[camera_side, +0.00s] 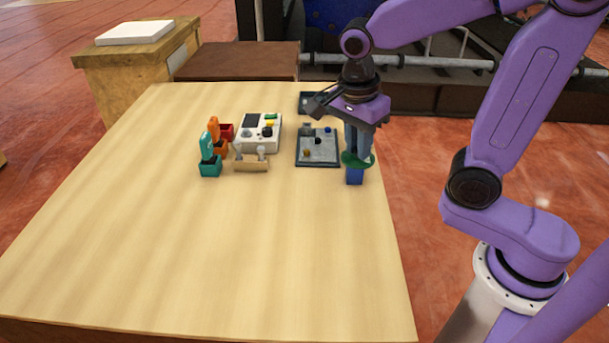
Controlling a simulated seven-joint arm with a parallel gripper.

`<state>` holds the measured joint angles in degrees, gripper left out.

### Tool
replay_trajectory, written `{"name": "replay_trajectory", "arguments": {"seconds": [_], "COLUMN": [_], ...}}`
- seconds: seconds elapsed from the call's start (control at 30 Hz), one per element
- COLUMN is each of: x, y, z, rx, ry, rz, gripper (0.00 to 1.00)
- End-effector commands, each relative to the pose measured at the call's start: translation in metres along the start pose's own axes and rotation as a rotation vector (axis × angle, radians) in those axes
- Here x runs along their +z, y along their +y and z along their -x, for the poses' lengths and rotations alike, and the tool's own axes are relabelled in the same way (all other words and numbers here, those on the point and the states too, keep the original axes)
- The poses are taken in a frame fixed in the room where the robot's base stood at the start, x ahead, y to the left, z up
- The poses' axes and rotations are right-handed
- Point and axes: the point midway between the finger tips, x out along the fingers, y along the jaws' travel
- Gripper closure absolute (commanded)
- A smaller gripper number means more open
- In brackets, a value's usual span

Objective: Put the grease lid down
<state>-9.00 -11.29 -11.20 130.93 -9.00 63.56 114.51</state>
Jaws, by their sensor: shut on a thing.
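My gripper (357,152) points down near the right edge of the wooden table. It is shut on a green disc-like piece, which I take to be the grease lid (350,160). A blue block-shaped thing (355,176) shows directly below the lid. I cannot tell whether the lid touches it or hangs just above it. The fingers hide part of the lid.
Left of my gripper lies a grey tray (302,160) with several small parts, and a dark tray (305,98) is behind it. A white device (260,133), a wooden holder (251,165) and teal (210,167) and orange items (214,130) stand further left. The table's front is clear.

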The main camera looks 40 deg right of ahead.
Motion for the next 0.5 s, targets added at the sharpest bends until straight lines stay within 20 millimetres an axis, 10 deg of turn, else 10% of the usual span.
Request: {"name": "replay_trajectory", "arguments": {"seconds": [0.5], "x": [0.021], "y": [-0.079], "z": [-0.037], "rx": [0.005], "ry": [0.002], "rz": [0.001], "gripper": [1.00]}}
